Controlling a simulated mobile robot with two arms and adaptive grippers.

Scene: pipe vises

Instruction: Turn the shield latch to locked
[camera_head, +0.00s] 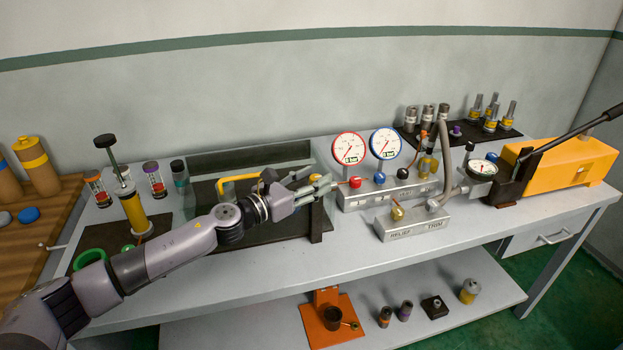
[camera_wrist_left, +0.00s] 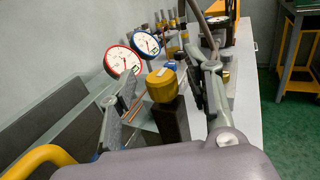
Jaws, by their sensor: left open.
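A yellow knob (camera_wrist_left: 161,85) on a dark upright post (camera_wrist_left: 172,120), which looks like the shield latch, stands between my left gripper's fingers in the left wrist view. A gap shows between the knob and both fingers. In the head view only a bit of yellow (camera_head: 315,176) shows behind the gripper. My left gripper (camera_head: 322,188) is open at the right end of a dark frame (camera_head: 250,157) with a yellow bar handle (camera_head: 238,179); that handle also shows in the left wrist view (camera_wrist_left: 38,160). The latch's exact turn is hard to tell. My right gripper is not in view.
A manifold (camera_head: 388,190) with red and blue gauges (camera_head: 349,148) stands just right of the gripper, with a relief/trim block (camera_head: 412,226) in front. A yellow pump (camera_head: 570,160) is at the right. The bench's front strip (camera_head: 300,270) is clear.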

